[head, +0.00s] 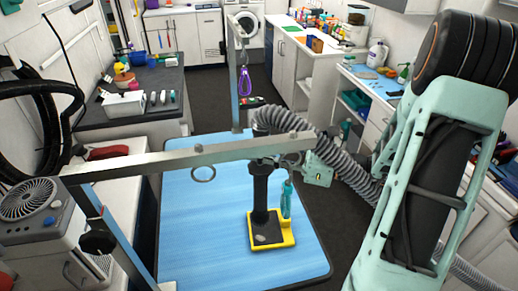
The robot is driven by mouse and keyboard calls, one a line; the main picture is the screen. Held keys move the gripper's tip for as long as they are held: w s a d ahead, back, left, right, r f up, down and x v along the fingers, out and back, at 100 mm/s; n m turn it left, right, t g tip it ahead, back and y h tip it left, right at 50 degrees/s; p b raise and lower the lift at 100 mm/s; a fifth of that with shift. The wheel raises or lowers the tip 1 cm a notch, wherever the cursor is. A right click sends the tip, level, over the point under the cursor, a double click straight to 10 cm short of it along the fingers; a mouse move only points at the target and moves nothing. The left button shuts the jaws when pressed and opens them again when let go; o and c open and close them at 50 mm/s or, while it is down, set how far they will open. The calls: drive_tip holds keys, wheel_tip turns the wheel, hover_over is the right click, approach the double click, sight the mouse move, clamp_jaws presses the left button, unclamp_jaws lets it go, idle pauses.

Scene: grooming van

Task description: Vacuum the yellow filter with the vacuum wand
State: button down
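The yellow filter (290,239) lies on the blue table (200,240), a flat yellow frame around a dark middle with a small pale patch. The black vacuum wand (260,192) stands upright over the filter's left part, its lower end at or just above the dark surface; exact contact is unclear. A grey ribbed hose (338,155) runs from its top to the right. My gripper (265,160) reaches in from the right and appears closed around the upper wand; a metal bar partly hides it. A slim teal item (287,200) stands upright by the filter's back right.
A fan unit (30,210) stands at left. Counters with bottles line both sides. The table's left part is clear.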

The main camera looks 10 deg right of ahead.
sight(268, 167)
drive_tip(key=shift+f+b, duration=2.15)
drive_tip(key=shift+f, duration=0.5)
drive_tip(key=shift+r, duration=0.1)
